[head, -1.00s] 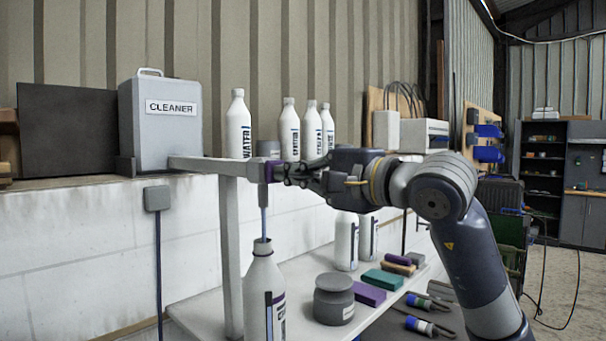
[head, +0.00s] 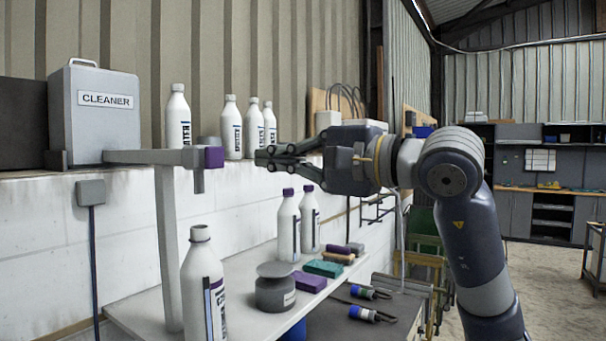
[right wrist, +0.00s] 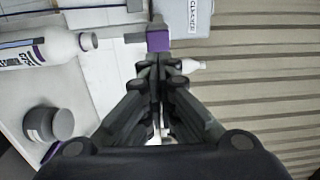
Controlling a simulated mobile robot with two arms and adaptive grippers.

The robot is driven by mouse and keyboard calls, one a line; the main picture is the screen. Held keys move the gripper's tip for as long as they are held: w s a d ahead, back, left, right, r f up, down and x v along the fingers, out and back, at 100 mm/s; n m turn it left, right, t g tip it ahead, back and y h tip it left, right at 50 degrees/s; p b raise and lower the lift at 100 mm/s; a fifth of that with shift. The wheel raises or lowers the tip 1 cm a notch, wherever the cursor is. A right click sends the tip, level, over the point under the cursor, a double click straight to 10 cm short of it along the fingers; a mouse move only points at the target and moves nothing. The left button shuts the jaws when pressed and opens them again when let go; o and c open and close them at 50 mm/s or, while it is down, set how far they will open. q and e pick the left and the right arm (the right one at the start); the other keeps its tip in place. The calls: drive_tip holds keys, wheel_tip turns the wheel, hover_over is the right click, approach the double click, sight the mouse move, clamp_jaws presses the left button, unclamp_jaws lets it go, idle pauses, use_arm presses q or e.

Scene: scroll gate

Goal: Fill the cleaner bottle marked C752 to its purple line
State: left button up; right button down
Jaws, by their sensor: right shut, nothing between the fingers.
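The uncapped white bottle (head: 203,285) stands upright below the spout (head: 198,181), with a dark vertical strip on its side. Its marking and level are too small to read, and its bottom is cut off. The grey container labelled CLEANER (head: 100,120) feeds a pipe ending in a tap with a purple end (head: 214,157). No stream shows under the spout. My right gripper (head: 258,160) is shut and empty, just right of the tap and apart from it. In the right wrist view the purple end (right wrist: 158,40) lies beyond the fingertips. My left gripper is not in view.
Several white bottles (head: 232,130) stand on the wall ledge. Two purple-capped bottles (head: 288,228), a grey jar (head: 275,290), a purple block (head: 309,283) and a green block (head: 324,268) stand on the bench. A post (head: 168,250) holds the pipe.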

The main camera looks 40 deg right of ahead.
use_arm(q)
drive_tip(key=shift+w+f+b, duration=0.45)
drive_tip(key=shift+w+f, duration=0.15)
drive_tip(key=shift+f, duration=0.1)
use_arm(e)
drive_tip(key=v, duration=0.3)
drive_tip(key=shift+s+d+f, duration=0.1)
drive_tip(key=shift+s+d, duration=0.1)
drive_tip(key=shift+d, duration=0.05)
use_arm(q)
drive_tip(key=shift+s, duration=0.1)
use_arm(e)
drive_tip(key=shift+w+f, duration=0.1)
drive_tip(key=shift+w, duration=0.1)
drive_tip(key=shift+s, duration=0.1)
